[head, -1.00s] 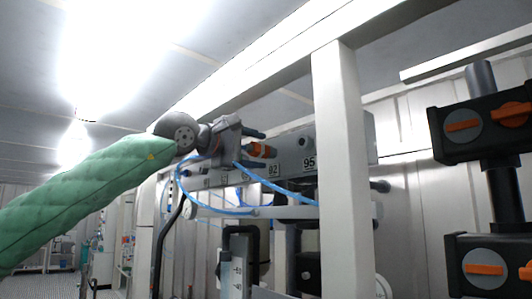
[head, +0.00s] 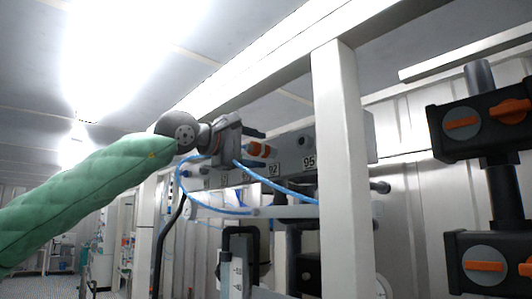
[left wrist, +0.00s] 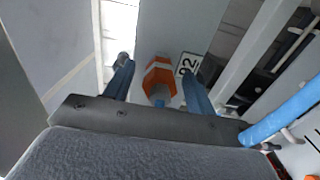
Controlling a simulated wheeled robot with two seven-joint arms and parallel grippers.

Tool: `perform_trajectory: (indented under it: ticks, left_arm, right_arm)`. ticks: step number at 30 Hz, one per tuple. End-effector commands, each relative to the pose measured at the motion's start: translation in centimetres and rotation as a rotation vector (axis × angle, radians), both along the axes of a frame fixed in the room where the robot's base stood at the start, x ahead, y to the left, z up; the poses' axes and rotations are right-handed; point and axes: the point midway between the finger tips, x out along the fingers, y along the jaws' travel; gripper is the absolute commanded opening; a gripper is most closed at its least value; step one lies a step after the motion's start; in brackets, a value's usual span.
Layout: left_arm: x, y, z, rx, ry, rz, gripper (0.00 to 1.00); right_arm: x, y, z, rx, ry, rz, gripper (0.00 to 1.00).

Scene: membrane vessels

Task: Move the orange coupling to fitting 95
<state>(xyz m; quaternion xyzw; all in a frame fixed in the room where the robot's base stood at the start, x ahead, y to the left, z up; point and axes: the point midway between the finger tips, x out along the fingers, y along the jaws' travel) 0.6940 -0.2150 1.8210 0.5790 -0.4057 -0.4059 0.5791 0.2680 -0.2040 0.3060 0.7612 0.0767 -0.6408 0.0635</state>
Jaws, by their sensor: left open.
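The orange coupling (head: 259,150) sits on the grey panel beside the label 92. It also shows in the left wrist view (left wrist: 158,80), with a white band, beyond and between my fingers. My left gripper (head: 261,144) is open; its two blue fingers (left wrist: 160,82) stand either side of the coupling's line of sight, and I cannot tell whether they reach around it. My right gripper is not in view.
A white upright post (head: 342,170) stands in front of the panel, just right of label 95. Blue tubing (head: 280,190) loops below the gripper. Black blocks with orange knobs (head: 490,125) stand at the right.

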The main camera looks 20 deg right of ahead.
Motion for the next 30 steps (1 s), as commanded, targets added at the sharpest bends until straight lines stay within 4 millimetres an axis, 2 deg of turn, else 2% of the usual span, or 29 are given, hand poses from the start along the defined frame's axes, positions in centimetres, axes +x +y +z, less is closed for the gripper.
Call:
perform_trajectory:
  ticks: [15, 21, 24, 30]
  left_arm:
    - [-0.01, 0.00, 0.00, 0.000, 0.000, 0.000, 0.55]
    - [-0.01, 0.00, 0.00, 0.000, 0.000, 0.000, 0.16]
    - [0.00, 0.00, 0.00, 0.000, 0.000, 0.000, 0.00]
    - [-0.02, 0.10, -0.02, 0.000, 0.000, 0.000, 0.00]
  right_arm:
    - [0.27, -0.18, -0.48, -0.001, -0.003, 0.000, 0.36]
    - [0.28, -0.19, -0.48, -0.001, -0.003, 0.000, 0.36]
    - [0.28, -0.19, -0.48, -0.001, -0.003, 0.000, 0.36]
    - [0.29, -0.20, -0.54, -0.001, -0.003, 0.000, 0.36]
